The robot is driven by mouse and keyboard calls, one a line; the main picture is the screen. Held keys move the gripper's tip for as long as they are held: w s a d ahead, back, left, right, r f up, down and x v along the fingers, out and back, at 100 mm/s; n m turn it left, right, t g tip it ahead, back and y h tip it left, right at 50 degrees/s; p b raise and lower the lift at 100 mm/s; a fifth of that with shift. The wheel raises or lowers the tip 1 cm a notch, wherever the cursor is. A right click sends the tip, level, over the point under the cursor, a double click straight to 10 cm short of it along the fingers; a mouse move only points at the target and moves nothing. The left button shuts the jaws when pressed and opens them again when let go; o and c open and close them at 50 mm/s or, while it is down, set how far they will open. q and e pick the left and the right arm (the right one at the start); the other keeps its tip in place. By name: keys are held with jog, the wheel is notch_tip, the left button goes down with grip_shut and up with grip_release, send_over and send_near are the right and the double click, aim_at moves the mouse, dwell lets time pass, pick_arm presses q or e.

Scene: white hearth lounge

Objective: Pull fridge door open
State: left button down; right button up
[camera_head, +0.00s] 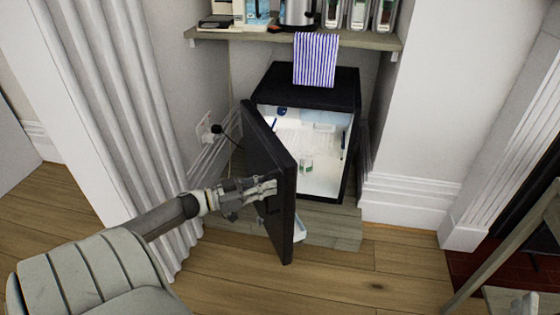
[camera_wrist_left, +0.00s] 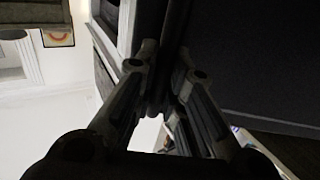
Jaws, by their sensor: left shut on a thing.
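The small black fridge (camera_head: 318,84) stands in an alcove under a shelf, its lit white inside showing. Its dark door (camera_head: 272,165) is swung well open toward the front left. My left gripper (camera_head: 268,188) is at the outer face of the door, shut on the door's handle or edge; the exact grip is hard to make out. In the left wrist view the gripper's fingers (camera_wrist_left: 168,85) close against the dark door panel (camera_wrist_left: 250,60). My right gripper is not in view.
A wooden shelf (camera_head: 365,40) above the fridge holds a kettle and jars, and a striped towel (camera_head: 315,60) hangs from it. A wall outlet (camera_head: 206,130) with a plug is left of the door. Wooden floor (camera_head: 340,275) in front is clear.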

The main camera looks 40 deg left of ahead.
pick_arm(q)
jog(key=s+a+p, duration=0.1)
jog(key=s+a, duration=0.9)
jog(key=a, duration=0.1)
jog(key=shift+s+f, duration=0.15)
jog(key=shift+s, duration=0.15)
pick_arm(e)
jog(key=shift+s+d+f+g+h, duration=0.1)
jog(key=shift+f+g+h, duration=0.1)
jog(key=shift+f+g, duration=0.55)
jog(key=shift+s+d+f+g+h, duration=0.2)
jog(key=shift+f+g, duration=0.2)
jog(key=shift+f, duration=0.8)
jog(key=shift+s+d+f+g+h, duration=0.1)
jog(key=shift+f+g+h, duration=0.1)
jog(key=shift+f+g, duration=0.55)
pick_arm(q)
jog(key=shift+a, duration=0.15)
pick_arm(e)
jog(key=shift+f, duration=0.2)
pick_arm(q)
jog(key=c, duration=1.5)
grip_release()
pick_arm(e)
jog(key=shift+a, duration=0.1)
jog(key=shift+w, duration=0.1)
pick_arm(q)
jog(key=v, duration=1.2)
